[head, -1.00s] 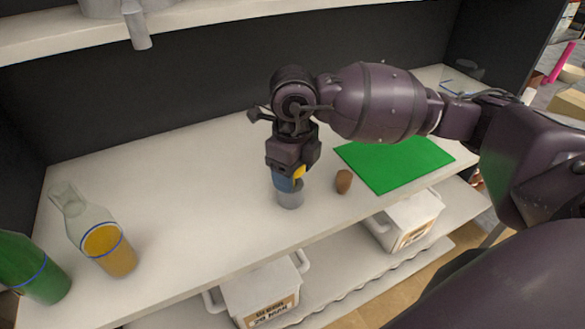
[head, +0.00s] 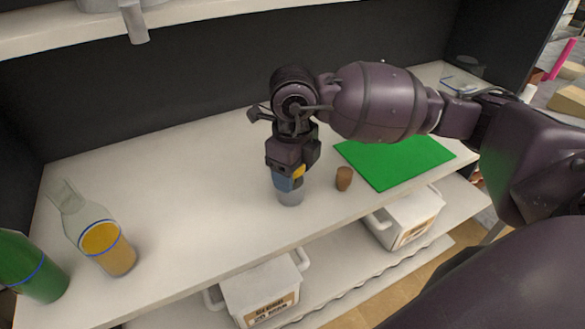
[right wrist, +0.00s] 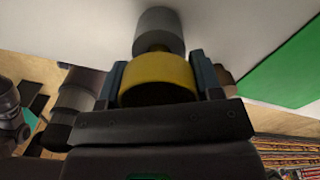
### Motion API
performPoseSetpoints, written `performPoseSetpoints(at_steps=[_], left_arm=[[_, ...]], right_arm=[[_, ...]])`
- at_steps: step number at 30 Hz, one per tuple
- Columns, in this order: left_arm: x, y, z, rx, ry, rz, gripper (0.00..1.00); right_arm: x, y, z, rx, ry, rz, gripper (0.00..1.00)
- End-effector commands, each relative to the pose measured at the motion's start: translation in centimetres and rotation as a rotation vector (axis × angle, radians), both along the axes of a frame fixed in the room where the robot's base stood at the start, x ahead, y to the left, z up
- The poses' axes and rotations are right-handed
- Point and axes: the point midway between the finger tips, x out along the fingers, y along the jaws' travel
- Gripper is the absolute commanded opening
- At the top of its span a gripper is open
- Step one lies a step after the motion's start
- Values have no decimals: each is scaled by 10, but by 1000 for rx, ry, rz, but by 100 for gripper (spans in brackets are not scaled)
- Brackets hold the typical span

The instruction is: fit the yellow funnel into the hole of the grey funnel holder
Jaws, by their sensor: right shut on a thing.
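My right gripper (head: 289,184) points down over the white counter. Its two blue fingers show in the right wrist view (right wrist: 158,85), shut on the yellow funnel (right wrist: 157,76). In the head view only a small yellow patch of the funnel (head: 299,172) shows beside the fingers. The grey funnel holder (head: 291,197) stands on the counter right below the fingers. In the right wrist view the holder (right wrist: 158,28) lies just beyond the funnel, roughly in line with it. Its hole is hidden, so I cannot tell whether the funnel is in it. My left gripper is not in view.
A brown cork (head: 344,178) stands close to the right of the holder, near the counter's front edge. A green mat (head: 395,160) lies farther right. A bottle with amber liquid (head: 108,247) and a green bottle (head: 37,268) stand at the left. The middle counter is clear.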

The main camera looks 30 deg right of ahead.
Motion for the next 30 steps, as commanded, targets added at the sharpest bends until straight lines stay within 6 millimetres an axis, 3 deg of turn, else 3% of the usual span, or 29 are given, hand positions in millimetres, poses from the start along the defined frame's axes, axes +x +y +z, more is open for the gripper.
performPoseSetpoints(at_steps=[10,11,16,28,30], left_arm=[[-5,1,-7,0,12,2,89],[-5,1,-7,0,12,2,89],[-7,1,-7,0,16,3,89],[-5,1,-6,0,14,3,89],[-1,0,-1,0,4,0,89]], right_arm=[[0,0,-6,0,0,0,36],[0,0,-6,0,0,0,62],[0,0,-6,0,0,0,88],[0,0,-5,0,0,0,89],[1,0,5,0,-4,0,89]])
